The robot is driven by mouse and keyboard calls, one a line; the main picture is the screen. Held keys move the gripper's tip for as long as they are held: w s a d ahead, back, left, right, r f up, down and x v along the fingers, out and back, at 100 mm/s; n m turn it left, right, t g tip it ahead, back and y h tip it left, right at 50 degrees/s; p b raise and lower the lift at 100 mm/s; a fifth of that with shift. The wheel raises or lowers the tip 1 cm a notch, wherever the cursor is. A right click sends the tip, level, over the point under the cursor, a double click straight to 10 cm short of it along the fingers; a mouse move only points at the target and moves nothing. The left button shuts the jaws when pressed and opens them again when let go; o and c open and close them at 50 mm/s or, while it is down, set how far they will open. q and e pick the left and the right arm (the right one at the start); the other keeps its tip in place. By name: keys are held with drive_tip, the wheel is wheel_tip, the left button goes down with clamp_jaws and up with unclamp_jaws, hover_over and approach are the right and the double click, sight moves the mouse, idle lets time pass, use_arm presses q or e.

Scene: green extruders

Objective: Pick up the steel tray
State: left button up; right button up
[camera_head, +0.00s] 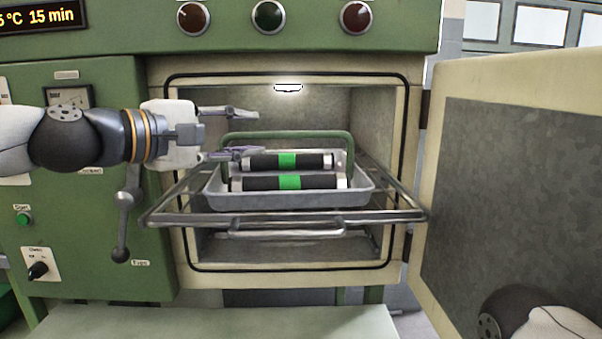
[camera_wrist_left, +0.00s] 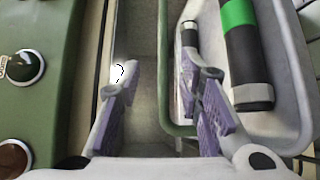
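The steel tray (camera_head: 290,201) sits level on a wire rack in the open oven, with a green arched handle (camera_head: 300,134) over it. It also shows in the left wrist view (camera_wrist_left: 290,139). Two black rollers with green bands, a front one (camera_head: 288,182) and a rear one (camera_head: 262,161), lie in the tray. My left gripper (camera_head: 250,132) is open at the handle's left end, one finger above the bar and one below. In the left wrist view the handle bar (camera_wrist_left: 166,60) appears between the spread fingers (camera_wrist_left: 158,85). Contact cannot be told. My right gripper is out of view.
The rack (camera_head: 285,225) juts out of the oven chamber (camera_head: 370,120). The oven door (camera_head: 520,190) stands open at the right, with part of my right arm before it. A lever (camera_head: 127,200) is on the left panel. A pale surface (camera_head: 220,322) is below.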

sight(286, 133)
use_arm(q)
drive_tip(key=x, duration=0.9)
drive_tip(key=shift+d+f, duration=0.35)
drive_tip(key=shift+d, duration=0.15)
drive_tip(key=shift+w, duration=0.1)
drive_tip(key=shift+r, duration=0.1)
clamp_jaws()
drive_tip(key=shift+r, duration=0.15)
